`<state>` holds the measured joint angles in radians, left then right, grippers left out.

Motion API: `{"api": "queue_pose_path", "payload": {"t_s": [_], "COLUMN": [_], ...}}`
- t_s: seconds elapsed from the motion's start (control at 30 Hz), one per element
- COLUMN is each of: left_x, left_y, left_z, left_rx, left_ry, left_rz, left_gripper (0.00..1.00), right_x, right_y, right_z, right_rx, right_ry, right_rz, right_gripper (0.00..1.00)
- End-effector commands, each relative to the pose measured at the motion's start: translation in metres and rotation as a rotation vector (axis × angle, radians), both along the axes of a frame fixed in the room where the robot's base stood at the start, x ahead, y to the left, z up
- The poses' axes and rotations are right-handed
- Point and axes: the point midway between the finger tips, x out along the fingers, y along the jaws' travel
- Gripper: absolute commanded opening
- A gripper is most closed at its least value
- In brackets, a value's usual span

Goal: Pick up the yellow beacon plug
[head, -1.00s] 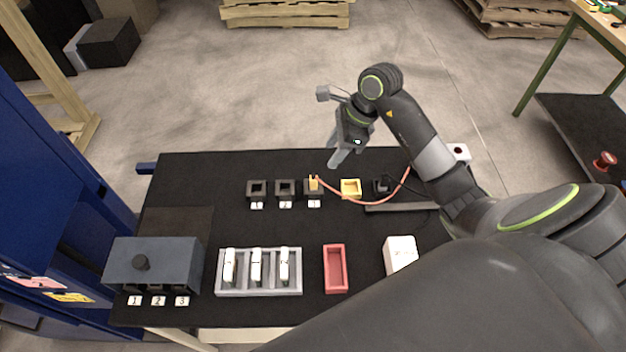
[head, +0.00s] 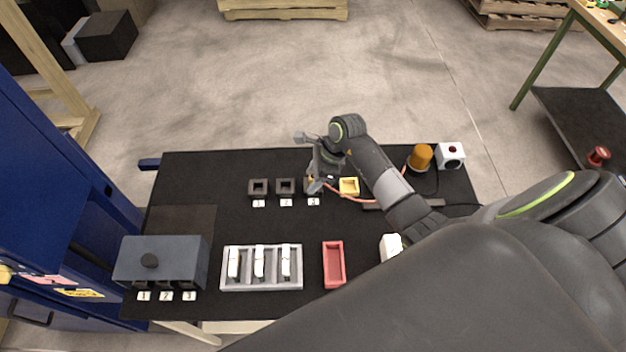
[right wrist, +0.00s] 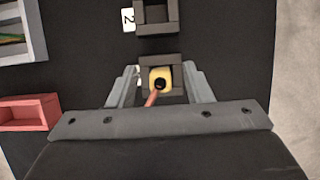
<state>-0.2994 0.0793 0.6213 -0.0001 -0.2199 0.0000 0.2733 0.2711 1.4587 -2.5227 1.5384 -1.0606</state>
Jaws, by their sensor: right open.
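The yellow beacon plug (right wrist: 161,76) sits in a dark square socket block (right wrist: 146,62), with its reddish cable (right wrist: 151,98) running out toward my gripper's palm. My right gripper (right wrist: 160,80) is open, with one finger on each side of the plug and block. In the wrist view it holds nothing, and I cannot tell whether the fingers touch the block. In the head view my right gripper (head: 315,188) is over the block marked 3 and mostly hides the plug. My left gripper is not in view.
Two empty dark blocks (head: 286,187) stand left of the gripper, and a yellow socket (head: 349,186) stands close on its right. An orange beacon (head: 421,157) and a white box (head: 451,155) are further right. A red tray (head: 334,264) and a grey rack (head: 262,285) lie nearer the front.

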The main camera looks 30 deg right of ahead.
Motion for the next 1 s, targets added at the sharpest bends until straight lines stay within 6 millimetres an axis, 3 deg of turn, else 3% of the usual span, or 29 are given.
{"api": "queue_pose_path", "payload": {"t_s": [0.27,0.63,1.0], "left_x": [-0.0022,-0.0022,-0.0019], "left_y": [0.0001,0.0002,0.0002], "left_z": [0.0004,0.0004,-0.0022], "left_rx": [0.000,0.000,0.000], "left_ry": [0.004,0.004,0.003], "left_rz": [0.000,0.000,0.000], "left_gripper": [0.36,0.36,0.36], "right_x": [0.0008,0.0009,0.0017], "right_y": [0.0013,0.0011,0.0008], "right_z": [-0.0034,-0.0030,0.0045], "right_rx": [-0.001,-0.001,-0.001], "right_ry": [-0.001,-0.001,-0.004], "right_rz": [0.001,0.001,0.002], "right_gripper": [0.45,0.00,0.00]}}
